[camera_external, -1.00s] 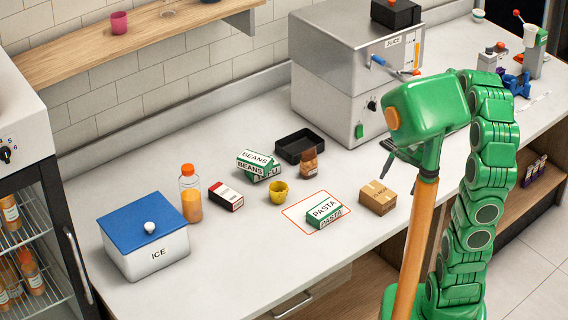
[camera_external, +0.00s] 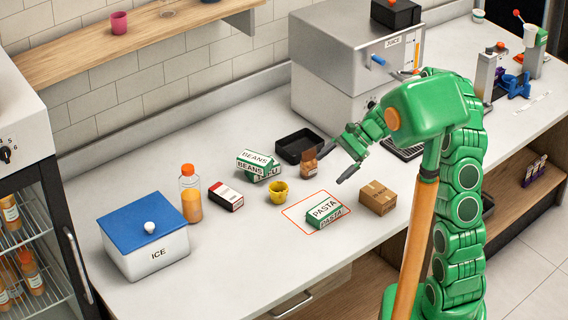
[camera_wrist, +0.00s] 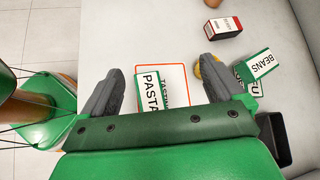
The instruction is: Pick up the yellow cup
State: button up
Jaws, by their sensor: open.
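The small yellow cup (camera_external: 278,191) stands upright on the counter, between the beans cartons and the pasta box. In the wrist view the yellow cup (camera_wrist: 201,72) is mostly hidden behind one finger, with only a yellow edge showing. My gripper (camera_external: 336,164) is open and empty, above the counter to the right of the cup. In the wrist view my gripper's two dark fingers (camera_wrist: 162,75) are spread wide, with the pasta box seen between them.
The pasta box (camera_external: 324,211) lies in a red outline near the cup. A red-and-white box (camera_external: 226,196) and a juice bottle (camera_external: 190,194) are to the left.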

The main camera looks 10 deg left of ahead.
jog(key=w+a+f+m+y, duration=0.1)
jog(key=w+a+f+m, duration=0.25)
jog(key=a+f, duration=0.2)
jog(key=m+y, duration=0.2)
jog(key=m, duration=0.1)
send_near(274, 190)
jog(key=s, duration=0.1)
jog(key=s+a, duration=0.1)
jog(key=s, duration=0.1)
jog(key=shift+s+a+r, duration=0.2)
jog(key=shift+s+r, duration=0.05)
jog(key=shift+r, duration=0.05)
jog(key=shift+x, duration=1.3)
jog(key=shift+t, duration=0.3)
jog(key=shift+r+x, duration=0.1)
jog(key=shift+x, duration=1.2)
jog(key=shift+r+x, duration=0.15)
jog(key=shift+x, duration=1.1)
jog(key=shift+w+a, duration=0.15)
jog(key=shift+a, duration=0.05)
jog(key=c, duration=1.1)
jog(key=shift+r, duration=0.1)
